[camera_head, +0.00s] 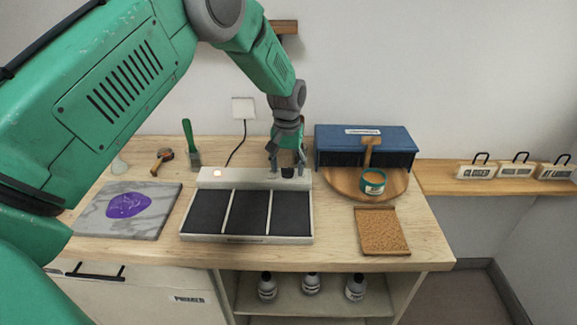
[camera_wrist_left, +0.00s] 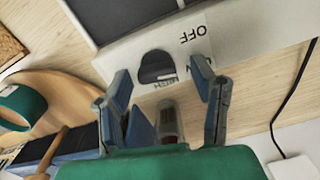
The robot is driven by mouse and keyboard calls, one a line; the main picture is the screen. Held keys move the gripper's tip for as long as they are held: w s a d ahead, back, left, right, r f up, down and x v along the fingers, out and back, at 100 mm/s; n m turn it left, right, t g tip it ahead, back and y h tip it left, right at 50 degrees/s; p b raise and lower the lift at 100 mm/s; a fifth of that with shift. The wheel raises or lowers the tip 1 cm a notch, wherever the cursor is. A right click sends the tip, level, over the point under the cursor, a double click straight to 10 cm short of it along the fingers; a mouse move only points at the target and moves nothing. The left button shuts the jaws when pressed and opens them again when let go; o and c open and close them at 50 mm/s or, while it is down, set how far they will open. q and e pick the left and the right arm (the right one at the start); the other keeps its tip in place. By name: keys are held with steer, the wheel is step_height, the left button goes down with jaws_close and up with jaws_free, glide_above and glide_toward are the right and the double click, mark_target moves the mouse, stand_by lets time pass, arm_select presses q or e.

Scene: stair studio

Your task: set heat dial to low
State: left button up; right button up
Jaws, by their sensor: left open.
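The heat dial (camera_head: 288,173) is a dark round knob on the right end of the pale control strip of a warming tray (camera_head: 186,238). A further label is partly hidden by a finger. My left gripper (camera_head: 287,165) is open and points down at the dial from behind. Its fingertips (camera_wrist_left: 161,82) are spread to either side of the dial's near edge. I cannot tell whether they touch it. My right gripper is not in view.
A lit indicator (camera_head: 217,173) sits at the strip's left end. A blue box (camera_head: 330,140), a round wooden board (camera_head: 340,182) and a teal tin (camera_head: 372,187) stand right of the tray. A green-handled brush (camera_head: 188,140) stands behind left. A marble slab (camera_head: 150,218) lies left.

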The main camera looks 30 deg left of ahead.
arm_select(q)
steer(key=shift+a+f, duration=0.1)
steer(key=shift+a, duration=0.05)
steer(key=c, duration=1)
steer(key=shift+d, duration=0.3)
steer(key=shift+c, duration=0.7)
steer(key=shift+r+m+p, duration=0.2)
steer(key=shift+m+p, duration=0.3)
steer(key=shift+m, duration=0.3)
steer(key=shift+w+f+m+p, duration=0.1)
steer(key=shift+m+p, duration=0.2)
steer(key=shift+m, duration=0.9)
steer(key=o, duration=1.1)
steer(key=shift+o, duration=0.2)
